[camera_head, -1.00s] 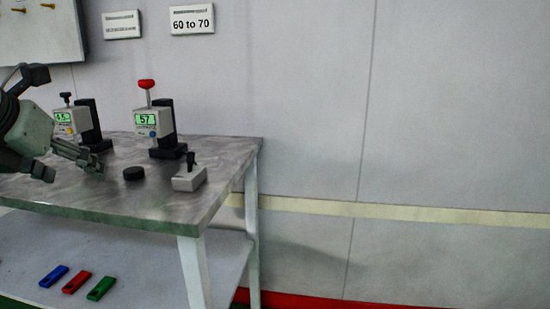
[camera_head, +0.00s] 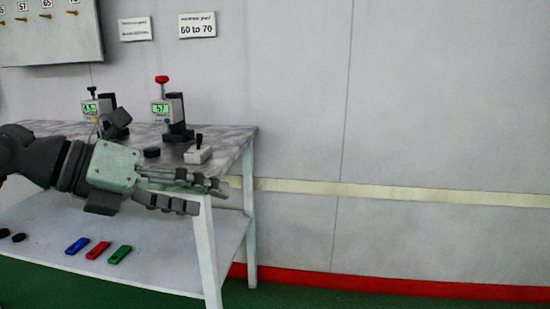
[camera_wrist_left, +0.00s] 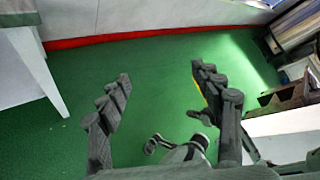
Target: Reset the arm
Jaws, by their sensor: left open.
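My left gripper (camera_head: 190,190) reaches in from the left in the head view, in front of the table's right front corner. Its fingers point right and hold nothing. In the left wrist view its two fingers (camera_wrist_left: 160,85) are spread apart over green floor. The right gripper does not show in the head view. Part of the table behind the left arm is hidden.
On the table (camera_head: 235,140) stand a gauge with a red knob (camera_head: 170,108), a second gauge (camera_head: 92,108), a black puck (camera_head: 152,152) and a grey block with a black handle (camera_head: 198,154). Blue, red (camera_head: 98,250) and green tags lie on the lower shelf.

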